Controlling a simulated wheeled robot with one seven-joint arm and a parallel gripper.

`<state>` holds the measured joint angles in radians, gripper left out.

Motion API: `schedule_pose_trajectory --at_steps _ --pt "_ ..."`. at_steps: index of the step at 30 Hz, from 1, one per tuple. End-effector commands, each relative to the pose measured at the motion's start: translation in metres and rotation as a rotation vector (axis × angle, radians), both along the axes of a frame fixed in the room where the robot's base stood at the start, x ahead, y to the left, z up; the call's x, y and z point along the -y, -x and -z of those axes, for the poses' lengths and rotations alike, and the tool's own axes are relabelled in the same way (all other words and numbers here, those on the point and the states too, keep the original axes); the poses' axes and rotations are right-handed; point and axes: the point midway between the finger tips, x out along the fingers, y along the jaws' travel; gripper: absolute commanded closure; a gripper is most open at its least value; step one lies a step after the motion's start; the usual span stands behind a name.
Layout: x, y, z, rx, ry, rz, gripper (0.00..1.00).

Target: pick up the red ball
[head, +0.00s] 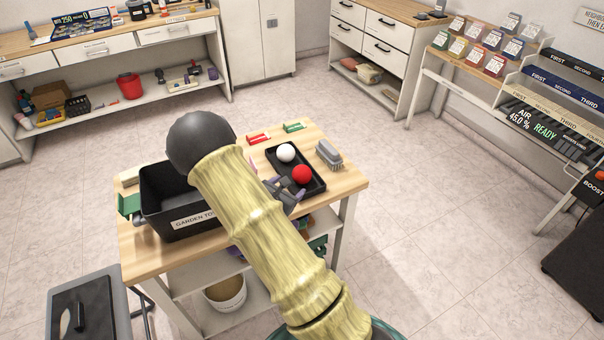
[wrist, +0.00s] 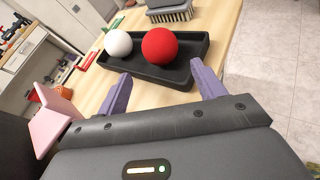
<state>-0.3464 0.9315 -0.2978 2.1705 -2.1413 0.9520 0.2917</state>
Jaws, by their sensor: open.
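The red ball (head: 302,174) sits in a black tray (head: 318,186) on a small wooden-topped table, beside a white ball (head: 286,152). In the wrist view the red ball (wrist: 160,45) is at the right of the white ball (wrist: 118,43), inside the black tray (wrist: 178,79). My gripper (wrist: 158,88) is open and empty, its two purple fingers spread on the near side of the tray, apart from the ball. In the head view my gripper (head: 284,188) is partly hidden behind my arm, close to the tray's near edge.
A black bin (head: 160,190) labelled as garden tools stands left of the tray. A grey brush (head: 328,154) lies right of it. A red item (head: 258,138) and a green item (head: 294,127) lie behind. The table's right front corner is clear.

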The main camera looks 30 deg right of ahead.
Motion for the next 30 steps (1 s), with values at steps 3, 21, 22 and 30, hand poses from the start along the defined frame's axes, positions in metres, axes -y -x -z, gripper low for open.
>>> schedule_pose_trajectory --at_steps 3,21,22,30 --pt "0.016 -0.012 0.007 -0.002 0.001 0.002 0.31" --pt "0.035 -0.029 0.017 -0.001 0.0 0.002 0.31" --pt "0.037 -0.03 0.018 0.0 0.0 0.002 0.31" --pt "0.064 -0.053 0.032 -0.001 0.0 0.002 0.31"
